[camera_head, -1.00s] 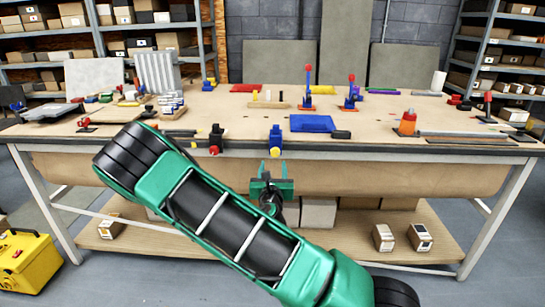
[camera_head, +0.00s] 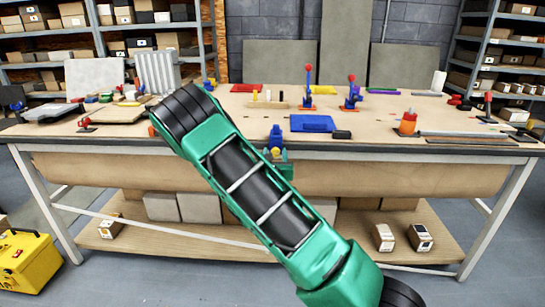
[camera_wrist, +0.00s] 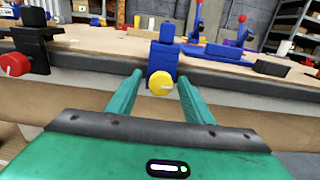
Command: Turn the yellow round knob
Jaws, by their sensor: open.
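The yellow round knob (camera_wrist: 160,83) sits on the front of a blue block-shaped mount (camera_wrist: 162,60) fixed at the table's front edge. In the head view the yellow knob (camera_head: 276,152) is a small spot below the blue mount (camera_head: 275,136). My gripper (camera_wrist: 158,82) is open, with one green finger on each side of the knob in the wrist view. The fingers look apart from the knob, and I cannot tell how far they reach along it. In the head view my gripper (camera_head: 280,160) is partly hidden by my own arm.
A red knob (camera_wrist: 14,65) on a black mount (camera_wrist: 30,45) is at the table edge to the left. The workbench (camera_head: 400,150) carries a blue plate (camera_head: 312,123) and red-topped upright tools (camera_head: 308,85). Space in front of the table is clear.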

